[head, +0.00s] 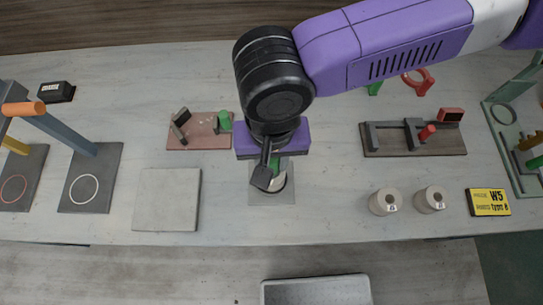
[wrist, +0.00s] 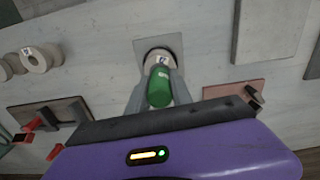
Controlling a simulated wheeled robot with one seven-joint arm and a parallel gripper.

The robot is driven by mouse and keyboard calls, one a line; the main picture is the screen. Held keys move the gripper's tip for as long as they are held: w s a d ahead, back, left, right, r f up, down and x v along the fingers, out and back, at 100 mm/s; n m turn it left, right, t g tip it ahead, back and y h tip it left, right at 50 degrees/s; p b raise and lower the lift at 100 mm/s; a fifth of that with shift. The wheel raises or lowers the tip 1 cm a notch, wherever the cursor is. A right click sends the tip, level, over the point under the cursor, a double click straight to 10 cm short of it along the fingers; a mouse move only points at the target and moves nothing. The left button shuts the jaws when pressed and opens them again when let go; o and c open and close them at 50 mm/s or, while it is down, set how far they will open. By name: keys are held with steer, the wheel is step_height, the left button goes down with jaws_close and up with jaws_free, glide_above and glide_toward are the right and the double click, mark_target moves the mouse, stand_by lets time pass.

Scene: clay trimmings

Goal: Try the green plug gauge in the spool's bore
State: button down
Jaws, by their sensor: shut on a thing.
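My gripper (head: 268,172) is shut on the green plug gauge (wrist: 160,86), which stands between its two fingers in the wrist view. A bit of the gauge (head: 278,161) also shows in the head view behind the wrist. The pale spool (wrist: 157,56) with a small label stands on a grey square plate (wrist: 172,43), just past the gauge's far end. In the head view the spool (head: 283,186) is partly covered by my gripper. The bore is hidden, so I cannot tell whether the gauge's tip is in it or above it.
Two more spools (head: 384,201) (head: 430,199) and a yellow sign (head: 488,202) stand at the right front. A pink board (head: 195,142) with a green piece lies left of my gripper, a dark fixture board (head: 415,145) to its right. A pale slab (head: 167,198) lies front left.

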steer(key=shift+f, duration=0.95)
stand_by(1.0)
steer(key=shift+r+p, duration=3.75)
steer(key=shift+r, duration=0.6)
